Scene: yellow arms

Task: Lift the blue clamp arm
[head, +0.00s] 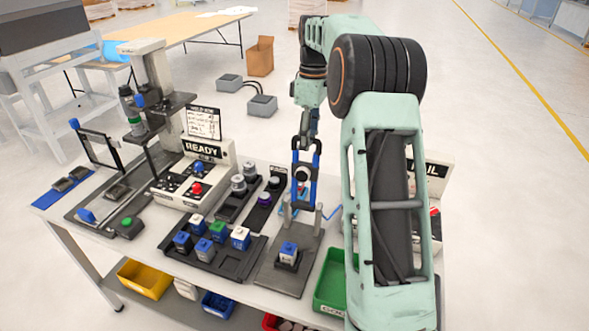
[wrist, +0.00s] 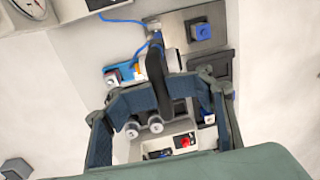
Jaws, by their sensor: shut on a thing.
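My gripper (head: 304,198) is low over the back of the grey clamp fixture (head: 277,274), between its two small posts. It also shows in the wrist view (wrist: 160,75), with its dark fingers closed together. It is shut on the blue clamp arm (wrist: 156,38), of which only a small blue part shows by the fingertips. The fingers hide the rest, so I cannot tell its exact angle.
A black tray of coloured blocks (head: 232,263) lies left of the fixture. The READY box (head: 206,150) stands behind it, and silver cylinders (head: 238,184) stand nearby. My arm partly covers the box at right (head: 436,180).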

